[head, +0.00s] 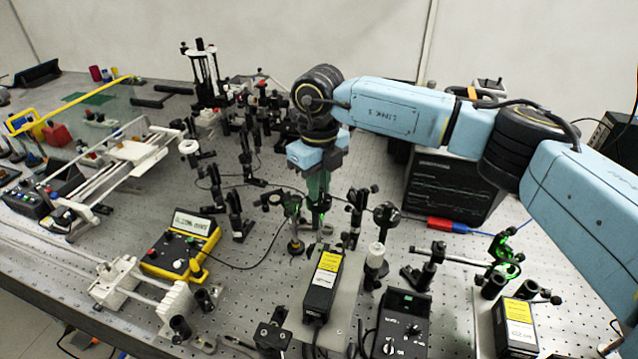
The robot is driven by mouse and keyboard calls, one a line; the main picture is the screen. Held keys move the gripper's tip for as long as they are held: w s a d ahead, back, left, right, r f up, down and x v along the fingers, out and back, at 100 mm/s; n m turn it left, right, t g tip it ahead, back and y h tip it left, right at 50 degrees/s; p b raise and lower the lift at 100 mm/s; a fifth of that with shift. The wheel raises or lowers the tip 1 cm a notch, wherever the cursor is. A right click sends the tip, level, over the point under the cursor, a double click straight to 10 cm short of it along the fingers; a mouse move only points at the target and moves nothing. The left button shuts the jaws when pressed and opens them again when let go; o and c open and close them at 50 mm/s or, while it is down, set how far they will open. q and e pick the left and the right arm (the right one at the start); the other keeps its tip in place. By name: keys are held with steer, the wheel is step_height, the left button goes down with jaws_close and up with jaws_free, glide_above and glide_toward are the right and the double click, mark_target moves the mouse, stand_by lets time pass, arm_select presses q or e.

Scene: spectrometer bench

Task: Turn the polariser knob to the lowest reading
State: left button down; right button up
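My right arm reaches in from the right, and its gripper (319,208) points straight down among the post-mounted optics in the middle of the bench. Its fingertips are small and overlap dark mounts, so I cannot tell whether they are open, shut or touching anything. I cannot make out the polariser knob for certain; it may be hidden at or behind the fingertips. A yellow meter box (181,252) with a tilted display stands left of the gripper. The display's text is too small to read. My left gripper is out of view.
A black laser box with a yellow label (324,282) stands just in front of the gripper. Posts stand close around it, including a mount to its right (358,205). A black controller (403,325) and a second labelled box (516,325) are at the front right.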

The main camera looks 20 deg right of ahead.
steer(key=o, duration=0.4)
steer(key=shift+o, duration=0.2)
step_height(320, 180, up, 14)
steer(key=b, duration=0.1)
steer(key=shift+f, duration=0.25)
